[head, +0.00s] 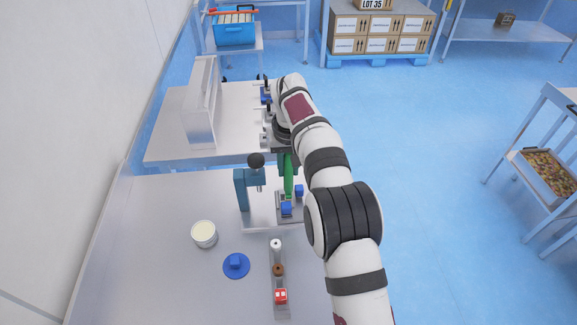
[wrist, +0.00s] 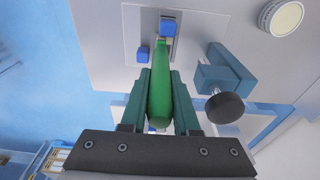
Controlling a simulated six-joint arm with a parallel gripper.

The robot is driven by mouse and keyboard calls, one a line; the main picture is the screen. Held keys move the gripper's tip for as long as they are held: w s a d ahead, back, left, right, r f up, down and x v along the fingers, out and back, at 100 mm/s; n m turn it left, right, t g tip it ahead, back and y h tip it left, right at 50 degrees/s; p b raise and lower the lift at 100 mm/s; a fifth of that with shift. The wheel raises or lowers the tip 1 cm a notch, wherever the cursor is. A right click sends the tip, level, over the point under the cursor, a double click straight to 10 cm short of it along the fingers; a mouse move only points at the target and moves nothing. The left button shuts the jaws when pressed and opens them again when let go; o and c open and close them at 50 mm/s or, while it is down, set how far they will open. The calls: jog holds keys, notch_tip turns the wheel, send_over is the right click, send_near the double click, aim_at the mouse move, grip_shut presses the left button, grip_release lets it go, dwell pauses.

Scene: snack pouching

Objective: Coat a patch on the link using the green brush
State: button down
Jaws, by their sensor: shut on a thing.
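My gripper (head: 288,168) is shut on the green brush (wrist: 160,92), whose handle lies between the two dark green fingers in the wrist view. In the head view the green brush (head: 289,182) points down toward a grey plate with two blue blocks (head: 286,209). The blue blocks also show near the brush's far end in the wrist view (wrist: 167,27). The bristles are not clear, and I cannot tell whether the brush touches anything. I cannot make out the link for certain. A round pot with cream-coloured contents (head: 204,234) stands open to the left; a blue lid (head: 236,265) lies by it.
A teal stand with a black knob (head: 255,161) stands just left of the brush. A narrow grey strip (head: 282,313) holds white, brown and red pieces at the front. A second table with a metal box (head: 203,105) stands behind. The bench's left part is clear.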

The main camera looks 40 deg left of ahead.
jog(key=shift+w+d, duration=0.4)
jog(key=shift+d, duration=0.05)
jog(key=shift+s+a+r, duration=0.25)
jog(key=shift+r, duration=0.35)
